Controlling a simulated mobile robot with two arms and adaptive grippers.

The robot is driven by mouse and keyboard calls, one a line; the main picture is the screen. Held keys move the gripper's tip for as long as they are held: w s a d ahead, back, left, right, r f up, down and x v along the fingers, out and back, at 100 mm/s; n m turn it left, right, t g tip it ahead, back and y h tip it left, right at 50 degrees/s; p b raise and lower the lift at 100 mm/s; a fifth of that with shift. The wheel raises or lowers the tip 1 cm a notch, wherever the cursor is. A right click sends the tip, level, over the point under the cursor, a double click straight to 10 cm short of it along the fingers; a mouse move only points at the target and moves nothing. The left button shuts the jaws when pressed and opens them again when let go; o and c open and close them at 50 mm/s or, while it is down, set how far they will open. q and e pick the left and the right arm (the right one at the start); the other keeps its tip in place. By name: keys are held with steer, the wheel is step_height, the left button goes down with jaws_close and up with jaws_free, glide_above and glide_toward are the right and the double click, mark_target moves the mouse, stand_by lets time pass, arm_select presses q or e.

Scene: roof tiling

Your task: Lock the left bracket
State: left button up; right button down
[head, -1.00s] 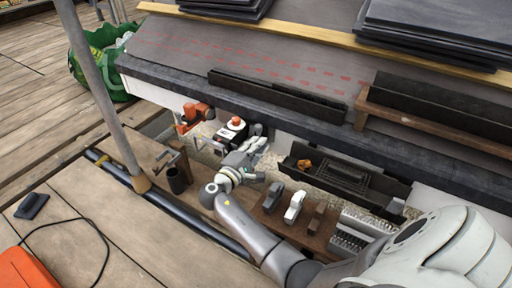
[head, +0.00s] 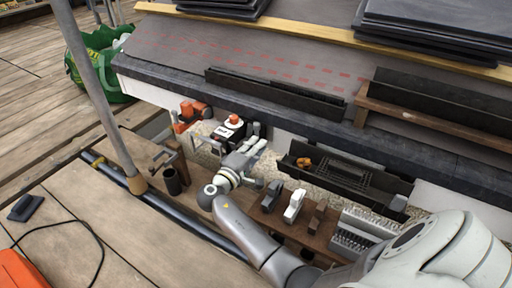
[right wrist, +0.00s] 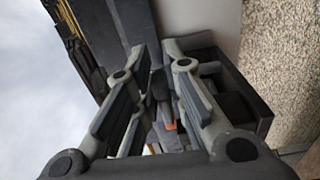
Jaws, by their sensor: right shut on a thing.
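My right gripper (head: 256,145) is low in front of the roof edge in the head view, beside the orange-topped machine (head: 230,130). In the right wrist view its fingers (right wrist: 157,55) are shut on a dark grey part (right wrist: 157,88), mostly hidden between them. A small orange-red bit (right wrist: 170,125) shows behind. A grey metal bracket-like piece (head: 167,157) stands on the plank to the left, apart from the gripper. I cannot tell which piece is the left bracket or whether it is locked. My left gripper is not in view.
A black tray (head: 388,208) with an orange item lies right of the gripper. Several small blocks (head: 294,205) stand on the plank nearer me. A grey pole (head: 98,95) rises at left, and the dark roof edge (head: 300,126) runs behind the gripper.

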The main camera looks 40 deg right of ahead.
steer(key=shift+f, duration=0.1)
steer(key=c, duration=1.5)
jaws_free()
steer(key=shift+a, duration=0.1)
steer(key=v, duration=1.2)
